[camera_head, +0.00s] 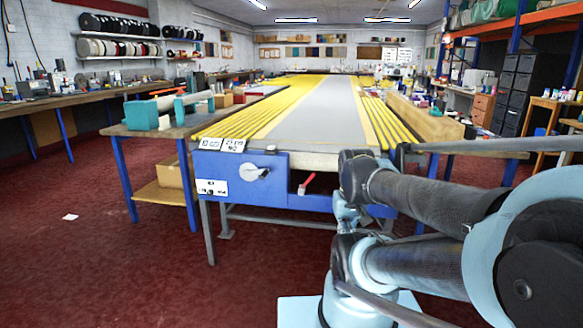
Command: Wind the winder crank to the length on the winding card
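A blue box (268,191) is fixed to the near end of a long table. Its front carries a round pale grey part with a dark knob (253,172), which may be the winder crank. A red handle (306,183) shows just right of it, in a dark opening. A white card (212,187) with dark print is on the lower left of the box. Two more cards, a left one (210,144) and a right one (234,145), stand at the table's near left corner. Their print is too small to read surely. My arm fills the right side; my gripper is not in view.
The long table (325,107) has a grey top with yellow strips along both sides. A side table (165,131) with a teal block (141,114) stands at its left. The red floor (110,270) at front left is clear except for a small white paper (70,217).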

